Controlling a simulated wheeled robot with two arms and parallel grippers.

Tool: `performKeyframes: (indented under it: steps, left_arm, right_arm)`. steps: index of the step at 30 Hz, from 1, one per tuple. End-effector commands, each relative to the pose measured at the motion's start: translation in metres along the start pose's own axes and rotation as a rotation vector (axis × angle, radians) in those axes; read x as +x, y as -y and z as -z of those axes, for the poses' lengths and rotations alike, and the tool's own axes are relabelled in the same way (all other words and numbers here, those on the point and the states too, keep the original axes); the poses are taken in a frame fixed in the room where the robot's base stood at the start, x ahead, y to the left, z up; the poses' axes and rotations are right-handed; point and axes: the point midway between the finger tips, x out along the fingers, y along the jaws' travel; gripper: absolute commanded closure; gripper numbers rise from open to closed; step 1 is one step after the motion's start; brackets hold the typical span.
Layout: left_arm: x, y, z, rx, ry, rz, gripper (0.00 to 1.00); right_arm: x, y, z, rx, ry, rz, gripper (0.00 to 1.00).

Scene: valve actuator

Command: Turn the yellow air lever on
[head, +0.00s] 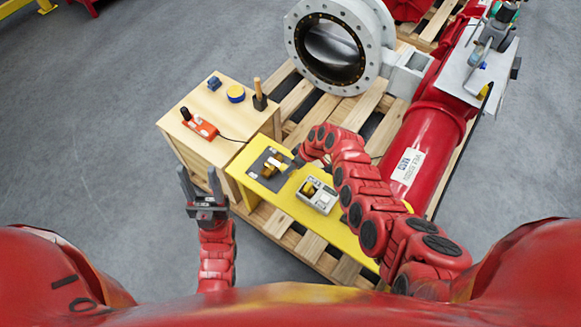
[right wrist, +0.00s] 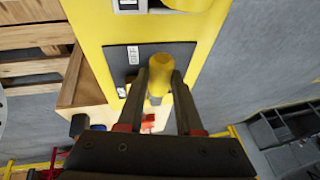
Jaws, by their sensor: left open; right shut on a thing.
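The yellow air lever (head: 271,169) sits on a dark plate (head: 257,171) on the yellow panel (head: 345,236). In the right wrist view its rounded yellow handle (right wrist: 159,73) stands between the fingers of my right gripper (right wrist: 160,92), which is shut on it. A white label reading OFF (right wrist: 133,58) is on the dark plate beside the lever. In the head view my right gripper (head: 292,164) is at the plate, partly hidden by its own arm. My left gripper (head: 202,186) is open and empty, left of the panel.
A grey box with a yellow knob (head: 317,194) is on the panel near my right arm. A wooden cabinet (head: 215,107) holds an orange device (head: 200,126) and small items. A flanged valve (head: 338,45) and red cylinder (head: 425,148) rest on the pallet (head: 310,243).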

Motion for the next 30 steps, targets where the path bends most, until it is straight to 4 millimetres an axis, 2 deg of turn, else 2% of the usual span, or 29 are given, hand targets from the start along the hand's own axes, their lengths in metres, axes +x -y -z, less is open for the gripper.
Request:
performKeyframes:
  steps: [11,17,30]
  left_arm:
    - [0.001,0.0,0.0,0.0,0.0,0.0,0.5]
    - [0.008,0.0,0.001,0.0,0.0,0.0,0.5]
    - [0.037,0.002,0.006,0.0,0.0,0.0,0.5]
  right_arm:
    - [0.0,0.001,0.0,0.005,-0.002,-0.002,1.0]
    - [0.0,0.006,0.0,0.053,-0.014,-0.021,1.0]
    - [0.006,0.034,0.003,0.36,-0.089,-0.149,1.0]
